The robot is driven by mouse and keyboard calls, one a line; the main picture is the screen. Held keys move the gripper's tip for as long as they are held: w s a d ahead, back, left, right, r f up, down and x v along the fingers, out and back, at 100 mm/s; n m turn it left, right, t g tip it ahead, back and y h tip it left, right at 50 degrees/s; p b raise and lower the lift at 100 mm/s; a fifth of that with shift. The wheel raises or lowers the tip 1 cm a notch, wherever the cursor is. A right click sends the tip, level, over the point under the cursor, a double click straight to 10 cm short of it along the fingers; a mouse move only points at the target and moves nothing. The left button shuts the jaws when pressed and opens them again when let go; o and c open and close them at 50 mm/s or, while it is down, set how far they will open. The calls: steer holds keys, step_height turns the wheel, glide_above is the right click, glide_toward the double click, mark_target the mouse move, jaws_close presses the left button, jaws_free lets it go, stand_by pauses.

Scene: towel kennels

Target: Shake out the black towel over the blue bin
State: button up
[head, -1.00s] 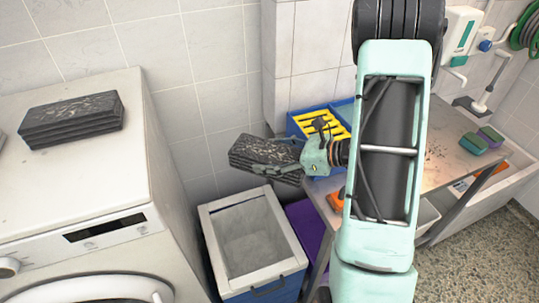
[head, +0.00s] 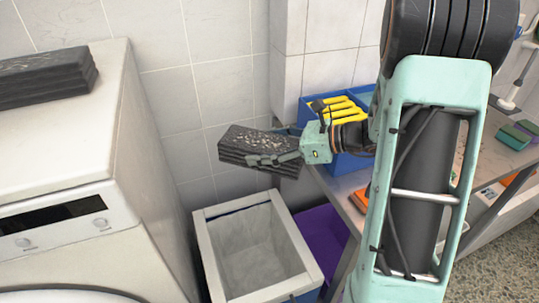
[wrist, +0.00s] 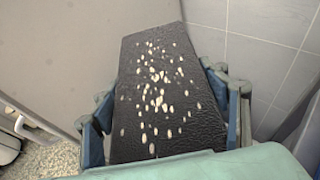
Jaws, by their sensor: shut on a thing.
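The black towel is folded into a thick flat stack (head: 262,143), and pale crumbs or hairs lie on its top. My gripper (head: 275,158) is shut on this towel and holds it in the air above the blue bin. In the wrist view the towel (wrist: 185,112) lies between the two fingers (wrist: 165,125), with many pale bits scattered over its top. The blue bin (head: 212,252) has a pale rim and a grey inside that looks empty. It stands on the floor below the towel, beside the washing machine.
Another dark folded towel (head: 45,78) lies on the washing machine (head: 85,140) at left. A blue crate with yellow slats (head: 342,103) stands on the metal table at right. A purple thing (head: 322,238) is beside the bin. Sponges (head: 515,136) lie at far right.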

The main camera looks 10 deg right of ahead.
steer(key=s+a+f+n+g+b, duration=0.1)
steer(key=a+f+b, duration=0.4)
steer(key=b, duration=1)
step_height(320, 180, down, 3)
steer(key=shift+f+b, duration=0.1)
steer(key=shift+b, duration=0.3)
steer(key=shift+f, duration=0.1)
step_height(320, 180, down, 4)
steer(key=b, duration=0.4)
steer(key=shift+r, duration=0.25)
